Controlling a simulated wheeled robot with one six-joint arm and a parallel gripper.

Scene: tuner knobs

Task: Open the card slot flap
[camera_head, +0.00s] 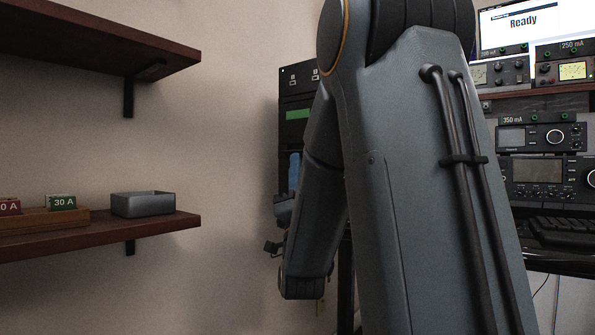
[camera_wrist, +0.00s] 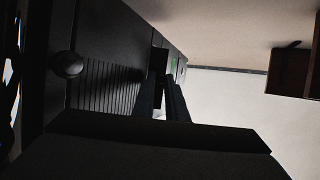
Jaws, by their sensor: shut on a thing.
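The black wall unit (camera_head: 297,92) with the card slot is partly hidden behind my arm in the head view. It carries a green display (camera_head: 298,114). In the wrist view its dark front (camera_wrist: 95,40) runs away from the camera along the left. My gripper (camera_wrist: 163,84) reaches along this front, with its two dark fingers close together. A dark plate (camera_wrist: 158,61), which looks like the card slot flap, stands at the fingertips, and the fingers are shut on it. The contact is too dark to see clearly.
A round knob (camera_wrist: 68,65) and vent ribs (camera_wrist: 108,85) lie beside my fingers. A shelf (camera_head: 165,225) on the left holds a grey tray (camera_head: 142,205) and labelled cards (camera_head: 62,202). Radios (camera_head: 540,137) stand on the right. Bare wall lies between.

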